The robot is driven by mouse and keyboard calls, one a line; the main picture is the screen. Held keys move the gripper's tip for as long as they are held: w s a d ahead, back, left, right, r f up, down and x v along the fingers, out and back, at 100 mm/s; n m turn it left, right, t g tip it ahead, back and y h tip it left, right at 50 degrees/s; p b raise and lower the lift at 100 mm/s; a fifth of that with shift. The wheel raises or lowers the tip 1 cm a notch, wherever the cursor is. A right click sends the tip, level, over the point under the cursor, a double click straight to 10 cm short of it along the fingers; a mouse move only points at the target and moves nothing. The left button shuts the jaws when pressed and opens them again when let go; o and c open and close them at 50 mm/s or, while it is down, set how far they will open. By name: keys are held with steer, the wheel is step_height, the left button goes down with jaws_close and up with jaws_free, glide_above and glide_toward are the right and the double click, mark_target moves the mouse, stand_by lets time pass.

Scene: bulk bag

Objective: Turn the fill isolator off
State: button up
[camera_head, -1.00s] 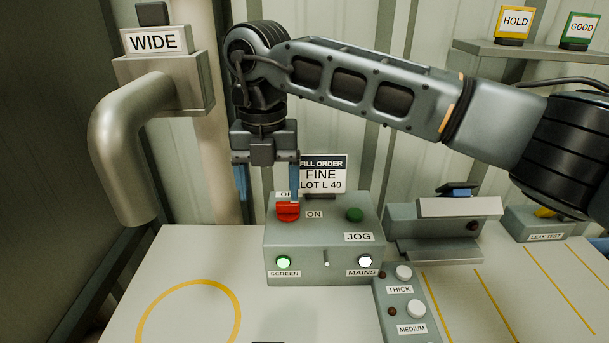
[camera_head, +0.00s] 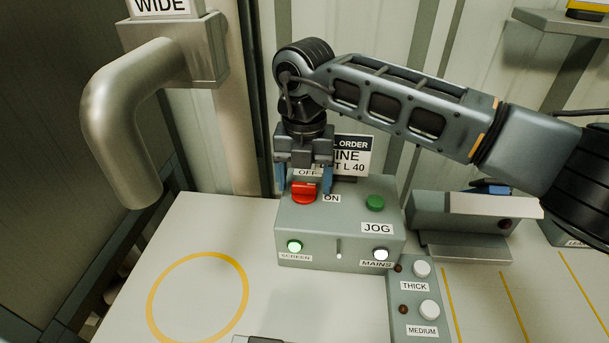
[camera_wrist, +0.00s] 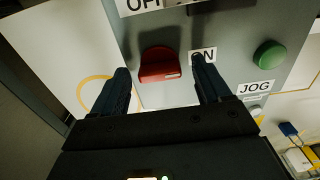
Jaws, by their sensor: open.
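The fill isolator is a red rotary knob (camera_head: 304,192) on top of the grey control box (camera_head: 325,222), with an OFF label behind it and an ON label to its right. In the wrist view the red knob (camera_wrist: 160,64) lies ahead of and between my two fingers, with its pale mark on the right side toward ON. My gripper (camera_head: 306,184) points down over the knob, fingers spread to either side of it. In the wrist view my gripper (camera_wrist: 165,85) is open and empty. I cannot tell whether a finger touches the knob.
A green JOG button (camera_head: 375,202) is right of the knob. Lit SCREEN (camera_head: 294,246) and MAINS (camera_head: 381,254) lamps flank a small toggle (camera_head: 339,248). An order card (camera_head: 354,154) stands behind the box. A large pipe (camera_head: 120,130) is at left. The table's yellow ring (camera_head: 151,294) is clear.

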steer(key=shift+f, duration=0.15)
steer(key=shift+c, duration=0.4)
steer(key=c, duration=1)
steer(key=shift+o, duration=0.2)
